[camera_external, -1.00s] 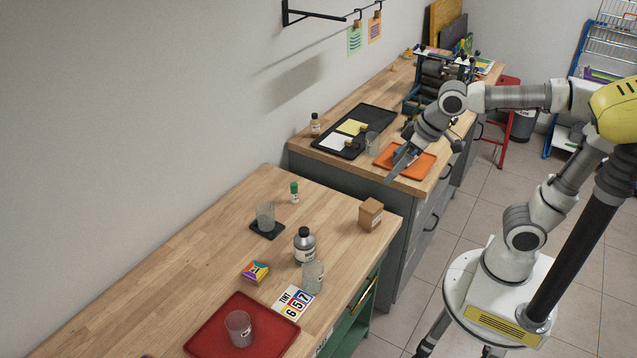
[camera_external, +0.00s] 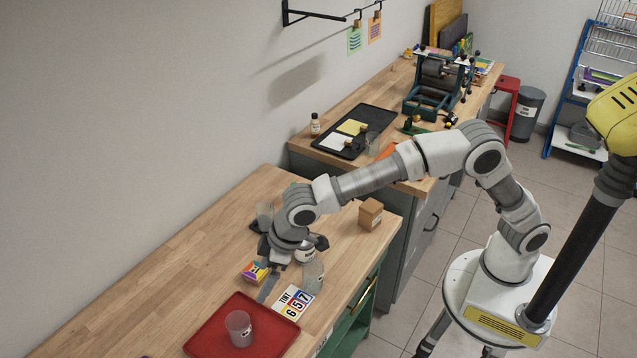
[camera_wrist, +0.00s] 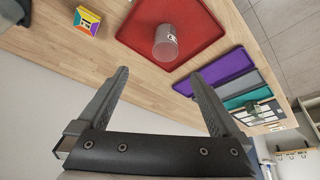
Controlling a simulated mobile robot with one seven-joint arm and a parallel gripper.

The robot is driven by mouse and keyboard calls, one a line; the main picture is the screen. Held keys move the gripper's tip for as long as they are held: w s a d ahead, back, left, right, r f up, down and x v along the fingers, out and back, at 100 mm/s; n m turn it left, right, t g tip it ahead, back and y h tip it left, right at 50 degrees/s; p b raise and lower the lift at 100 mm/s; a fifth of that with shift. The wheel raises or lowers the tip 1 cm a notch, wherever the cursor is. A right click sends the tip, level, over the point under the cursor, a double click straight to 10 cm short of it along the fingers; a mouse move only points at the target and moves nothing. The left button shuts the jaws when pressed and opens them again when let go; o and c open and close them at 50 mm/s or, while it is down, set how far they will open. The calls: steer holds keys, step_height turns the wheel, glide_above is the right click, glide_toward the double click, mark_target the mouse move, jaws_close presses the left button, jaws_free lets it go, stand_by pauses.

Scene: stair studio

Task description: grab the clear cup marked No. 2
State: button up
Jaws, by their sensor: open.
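A clear cup (camera_external: 238,328) stands on the red tray (camera_external: 200,340) at the front. In the wrist view the cup (camera_wrist: 165,42) has a small label I cannot read, on the red tray (camera_wrist: 205,35). My gripper (camera_external: 268,288) is open and empty above the table, behind the tray. In the wrist view my gripper (camera_wrist: 159,75) has its fingers wide apart, with the cup beyond the tips. Another clear cup (camera_external: 265,212) stands on a black pad, partly behind my arm. A clear container (camera_external: 313,277) stands near the right edge. No No. 2 mark is readable.
A labelled bottle (camera_external: 306,252) is partly hidden by my gripper. A cardboard box (camera_external: 371,214) stands farther back. The table's left part is clear.

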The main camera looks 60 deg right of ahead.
steer(key=a, duration=0.1)
glide_toward(239, 322)
steer(key=shift+s+a+f, duration=0.15)
steer(key=shift+s+a, duration=0.1)
steer(key=shift+a, duration=0.3)
steer(key=shift+s+a+f, duration=0.15)
steer(key=shift+s+a, duration=0.1)
steer(key=shift+a, duration=0.3)
steer(key=shift+a+x, duration=0.15)
steer(key=shift+x, duration=1.15)
steer(key=shift+a+x, duration=0.15)
steer(key=shift+x, duration=1.15)
steer(key=shift+w+r, duration=0.15)
steer(key=c, duration=1.3)
steer(key=shift+o, duration=0.2)
steer(key=shift+r, duration=0.15)
